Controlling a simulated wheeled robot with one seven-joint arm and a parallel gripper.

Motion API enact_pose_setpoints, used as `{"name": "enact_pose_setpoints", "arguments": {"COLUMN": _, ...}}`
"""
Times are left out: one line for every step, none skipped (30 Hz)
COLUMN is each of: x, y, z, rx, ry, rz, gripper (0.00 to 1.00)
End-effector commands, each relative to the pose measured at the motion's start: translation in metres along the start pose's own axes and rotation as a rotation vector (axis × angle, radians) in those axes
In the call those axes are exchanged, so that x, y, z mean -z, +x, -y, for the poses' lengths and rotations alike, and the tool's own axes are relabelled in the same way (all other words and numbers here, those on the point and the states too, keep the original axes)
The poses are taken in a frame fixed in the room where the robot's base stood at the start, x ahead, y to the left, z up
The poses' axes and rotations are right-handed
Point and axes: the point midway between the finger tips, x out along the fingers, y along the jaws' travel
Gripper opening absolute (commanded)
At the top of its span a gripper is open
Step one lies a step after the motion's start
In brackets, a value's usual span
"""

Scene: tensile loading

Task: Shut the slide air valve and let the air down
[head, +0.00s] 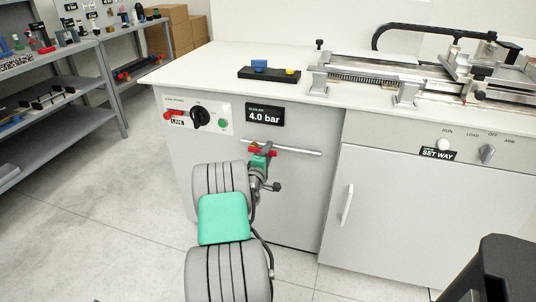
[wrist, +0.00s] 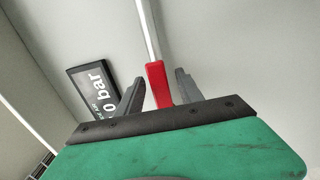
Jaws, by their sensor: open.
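The slide air valve's red lever (head: 268,151) is on the front of the grey cabinet, lying in line with a thin silver pipe (head: 305,153). In the wrist view, the red lever (wrist: 158,84) stands between my two dark fingers, with the pipe (wrist: 147,30) running on from it. My gripper (wrist: 160,88) is open around the lever, with a gap visible on each side. In the head view, my gripper (head: 258,157) is at the lever and partly hides the valve. The air display (head: 264,115) above reads 4.0 bar; it is partly visible in the wrist view (wrist: 92,88).
Left of the display is a panel (head: 198,113) with a red lever, a black knob and a green button. A slide machine (head: 410,75) stands on the white bench top. A cabinet door handle (head: 347,205) stands out at right. Shelves (head: 50,95) stand at left; the floor between is clear.

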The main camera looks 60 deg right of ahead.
Motion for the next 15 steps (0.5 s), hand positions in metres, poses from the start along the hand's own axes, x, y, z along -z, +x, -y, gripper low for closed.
{"name": "enact_pose_setpoints", "arguments": {"x": -0.0001, "y": 0.0016, "z": 0.0003, "rx": 0.000, "ry": 0.000, "rz": 0.000, "gripper": 0.44}}
{"name": "enact_pose_setpoints", "arguments": {"x": 0.0001, "y": 0.0020, "z": 0.0003, "rx": 0.001, "ry": 0.000, "rz": 0.000, "gripper": 0.44}}
{"name": "enact_pose_setpoints", "arguments": {"x": 0.0003, "y": 0.0020, "z": 0.0002, "rx": 0.001, "ry": 0.000, "rz": 0.000, "gripper": 0.44}}
{"name": "enact_pose_setpoints", "arguments": {"x": 0.0004, "y": 0.0019, "z": 0.0002, "rx": 0.001, "ry": 0.000, "rz": -0.001, "gripper": 0.44}}
{"name": "enact_pose_setpoints", "arguments": {"x": 0.0004, "y": 0.0018, "z": 0.0001, "rx": 0.001, "ry": 0.000, "rz": -0.001, "gripper": 0.44}}
{"name": "enact_pose_setpoints", "arguments": {"x": 0.0005, "y": 0.0017, "z": 0.0001, "rx": 0.001, "ry": 0.000, "rz": -0.001, "gripper": 0.44}}
{"name": "enact_pose_setpoints", "arguments": {"x": 0.0005, "y": 0.0017, "z": 0.0001, "rx": 0.001, "ry": 0.000, "rz": -0.001, "gripper": 0.44}}
{"name": "enact_pose_setpoints", "arguments": {"x": 0.0006, "y": 0.0017, "z": 0.0000, "rx": 0.001, "ry": 0.001, "rz": -0.001, "gripper": 0.41}}
{"name": "enact_pose_setpoints", "arguments": {"x": 0.0006, "y": 0.0016, "z": 0.0000, "rx": 0.001, "ry": 0.001, "rz": -0.001, "gripper": 0.38}}
{"name": "enact_pose_setpoints", "arguments": {"x": 0.0006, "y": 0.0016, "z": 0.0000, "rx": 0.001, "ry": 0.001, "rz": -0.001, "gripper": 0.35}}
{"name": "enact_pose_setpoints", "arguments": {"x": 0.0006, "y": 0.0015, "z": 0.0001, "rx": 0.001, "ry": 0.001, "rz": -0.001, "gripper": 0.33}}
{"name": "enact_pose_setpoints", "arguments": {"x": 0.0007, "y": 0.0015, "z": 0.0000, "rx": 0.001, "ry": 0.001, "rz": -0.001, "gripper": 0.30}}
{"name": "enact_pose_setpoints", "arguments": {"x": 0.0007, "y": 0.0015, "z": 0.0000, "rx": 0.001, "ry": 0.001, "rz": -0.001, "gripper": 0.27}}
{"name": "enact_pose_setpoints", "arguments": {"x": 0.0007, "y": 0.0015, "z": 0.0000, "rx": 0.001, "ry": 0.001, "rz": -0.001, "gripper": 0.25}}
{"name": "enact_pose_setpoints", "arguments": {"x": 0.0007, "y": 0.0014, "z": 0.0000, "rx": 0.001, "ry": 0.001, "rz": -0.001, "gripper": 0.22}}
